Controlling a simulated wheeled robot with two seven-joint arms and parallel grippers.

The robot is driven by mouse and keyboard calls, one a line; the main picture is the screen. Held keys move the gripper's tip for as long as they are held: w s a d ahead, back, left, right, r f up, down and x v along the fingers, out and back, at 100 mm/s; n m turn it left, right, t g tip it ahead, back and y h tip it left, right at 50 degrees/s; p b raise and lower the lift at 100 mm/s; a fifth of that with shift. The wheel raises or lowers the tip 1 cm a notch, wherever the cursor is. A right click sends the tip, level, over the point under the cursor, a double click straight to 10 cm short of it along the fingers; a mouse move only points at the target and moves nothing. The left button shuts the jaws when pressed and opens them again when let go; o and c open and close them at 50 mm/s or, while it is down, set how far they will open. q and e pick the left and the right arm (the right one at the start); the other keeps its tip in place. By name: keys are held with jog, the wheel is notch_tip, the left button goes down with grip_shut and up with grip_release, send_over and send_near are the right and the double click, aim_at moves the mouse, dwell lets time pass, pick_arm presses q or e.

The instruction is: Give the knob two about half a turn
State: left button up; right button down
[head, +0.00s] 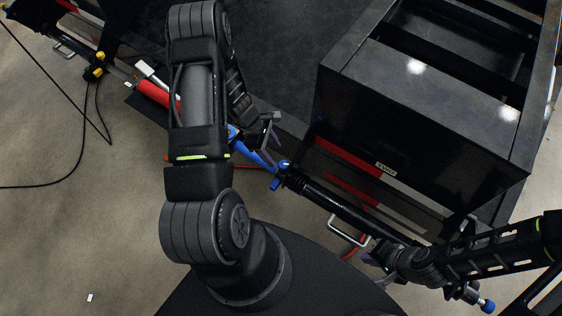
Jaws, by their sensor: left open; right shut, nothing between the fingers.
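A label reading TWO (385,168) is on the red and white strip of the dark trailer frame. Below and left of it, a small blue fitting (283,165) sits at the end of a black cylindrical bar (335,203). I cannot tell for sure which part is knob two. My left gripper (268,137) is open, just above and left of the blue fitting, partly hidden behind my arm. I cannot tell whether it touches anything. My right gripper (382,261) is shut and empty, near the lower right end of the bar.
The dark trailer frame (420,125) fills the upper right. A metal handle (348,233) sticks out below the bar. A yellow fitting (97,68) and black cables (75,108) are at the upper left. Bare floor (70,225) is free at the lower left.

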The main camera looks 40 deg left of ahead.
aim_at(281, 163)
pick_arm(q)
jog(key=x, duration=0.7)
jog(key=shift+d, duration=0.1)
grip_shut()
dwell(0.5)
